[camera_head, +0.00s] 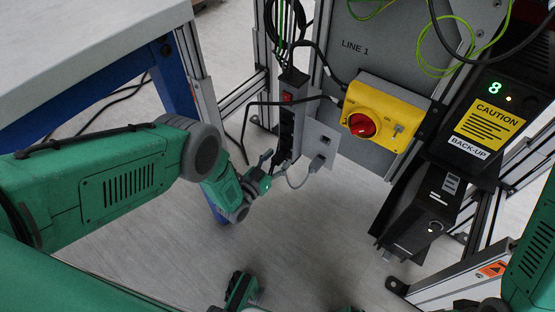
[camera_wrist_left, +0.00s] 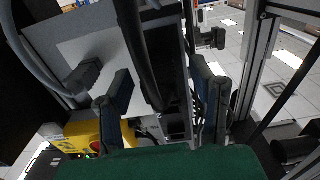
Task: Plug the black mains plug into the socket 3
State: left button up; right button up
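My left gripper (camera_head: 276,166) is just in front of the lower end of a dark upright socket strip (camera_head: 285,130). In the left wrist view its two fingers (camera_wrist_left: 160,85) stand apart, with the strip (camera_wrist_left: 178,70) beyond the gap. A thick black cable (camera_wrist_left: 140,45) runs down between the fingers without visibly filling the gap. I cannot clearly make out the black mains plug, and the number of socket 3 is unreadable. A grey plug (camera_head: 317,162) sits at a pale plate right of the strip; it also shows in the wrist view (camera_wrist_left: 85,75).
A yellow box with a red rotary switch (camera_head: 362,125) is on the panel to the right. A black CAUTION unit (camera_head: 488,125) stands farther right. A white table (camera_head: 80,45) fills the upper left. Black cables (camera_head: 285,20) hang above the strip. The floor in front is clear.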

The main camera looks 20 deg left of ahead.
pick_arm(q)
jog(key=v, duration=1.2)
jog(key=shift+f, duration=0.1)
